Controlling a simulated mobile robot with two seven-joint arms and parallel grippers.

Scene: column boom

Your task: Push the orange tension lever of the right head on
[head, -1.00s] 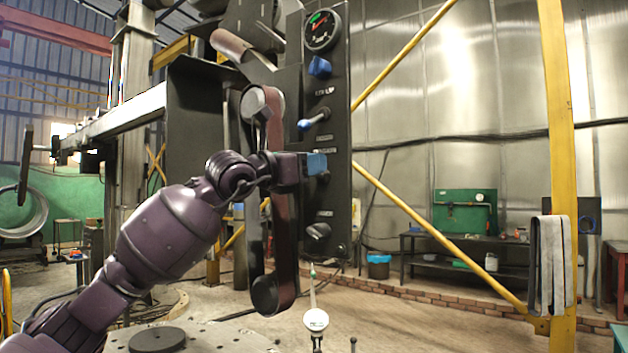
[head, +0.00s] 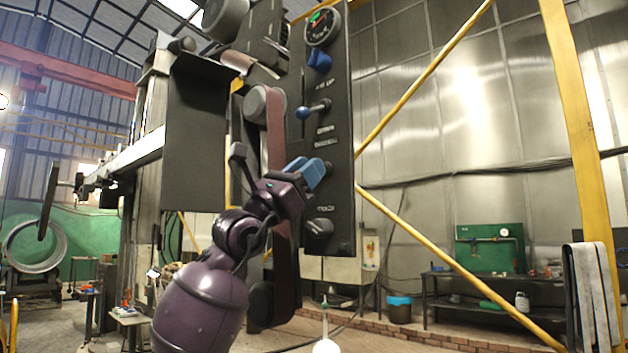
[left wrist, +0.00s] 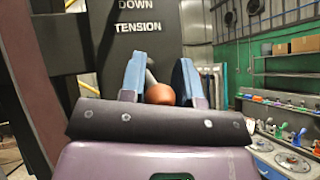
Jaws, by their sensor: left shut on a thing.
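The orange tension lever shows in the left wrist view as a ball knob (left wrist: 160,93) on a metal stem, under the printed word TENSION. My left gripper (head: 310,170) is at the dark control panel (head: 340,150), and its blue fingers hide the lever in the head view. In the left wrist view the left gripper (left wrist: 160,82) has a finger on each side of the knob and is shut on it. My right gripper is in neither view.
Above the gripper, the panel carries a blue-tipped lever (head: 314,108), a blue knob (head: 320,61) and a gauge (head: 322,25). A brown belt (head: 276,130) runs left of the panel. Yellow braces (head: 425,80) stand to the right.

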